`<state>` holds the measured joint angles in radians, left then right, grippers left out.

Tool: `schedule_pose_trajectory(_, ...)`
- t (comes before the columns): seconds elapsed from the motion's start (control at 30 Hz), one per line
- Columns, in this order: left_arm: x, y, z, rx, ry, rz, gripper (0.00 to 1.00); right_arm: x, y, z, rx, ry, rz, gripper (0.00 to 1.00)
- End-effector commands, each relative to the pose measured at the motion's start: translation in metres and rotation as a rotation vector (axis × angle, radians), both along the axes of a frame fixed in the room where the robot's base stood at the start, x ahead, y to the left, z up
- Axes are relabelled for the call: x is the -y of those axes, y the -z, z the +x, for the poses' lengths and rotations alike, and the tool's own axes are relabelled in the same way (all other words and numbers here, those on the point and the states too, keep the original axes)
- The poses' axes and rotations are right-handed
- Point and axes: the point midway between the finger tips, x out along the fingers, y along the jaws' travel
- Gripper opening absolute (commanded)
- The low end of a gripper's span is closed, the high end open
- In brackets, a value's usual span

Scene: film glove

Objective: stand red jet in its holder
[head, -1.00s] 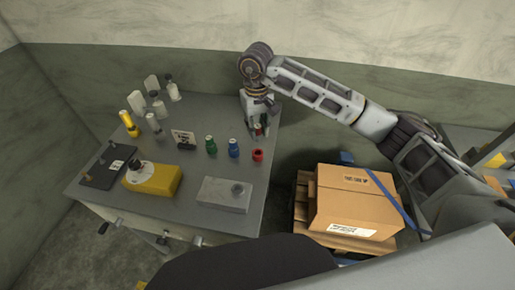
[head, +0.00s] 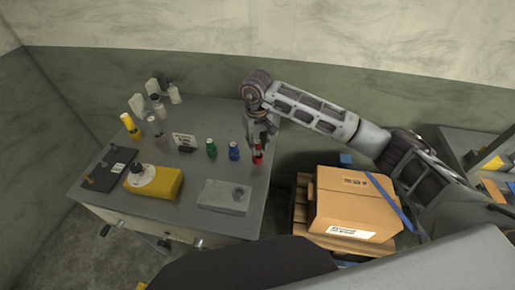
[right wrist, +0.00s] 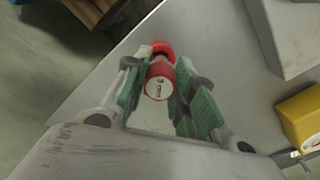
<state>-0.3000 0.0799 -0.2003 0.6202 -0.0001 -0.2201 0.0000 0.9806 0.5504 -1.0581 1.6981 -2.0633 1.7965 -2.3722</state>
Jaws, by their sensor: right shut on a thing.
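My right gripper (head: 257,143) is shut on the red jet (right wrist: 160,80), a small red cylinder with a pale, printed end facing the wrist camera. Its green-padded fingers (right wrist: 159,90) sit on both sides of it. The red holder (right wrist: 163,48) shows as a red ring just beyond the jet. In the head view the red holder (head: 257,160) is at the table's right side, directly under the fingers. The jet looks in line with the holder; I cannot tell how deep it sits. My left gripper is not in view.
A blue jet (head: 234,151) and a green jet (head: 211,149) stand left of the gripper. A grey block (head: 223,196) and a yellow container (head: 153,182) are nearer the front. A small sign (head: 184,142) stands behind. A cardboard box (head: 350,205) is right of the table.

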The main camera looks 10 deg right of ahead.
Motion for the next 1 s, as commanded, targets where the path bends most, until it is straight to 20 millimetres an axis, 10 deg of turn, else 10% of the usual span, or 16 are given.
schedule_pose_trajectory(0.87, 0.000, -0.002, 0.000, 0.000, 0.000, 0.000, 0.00, 0.000, 0.033, 0.000, 0.000, 0.000, 0.000, 0.02)
schedule_pose_trajectory(0.9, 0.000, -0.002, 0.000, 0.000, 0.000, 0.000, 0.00, 0.000, 0.032, 0.000, 0.000, 0.000, 0.000, 0.31)
schedule_pose_trajectory(1.0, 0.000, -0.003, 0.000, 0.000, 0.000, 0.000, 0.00, 0.000, 0.032, 0.000, 0.000, 0.000, 0.000, 0.44)
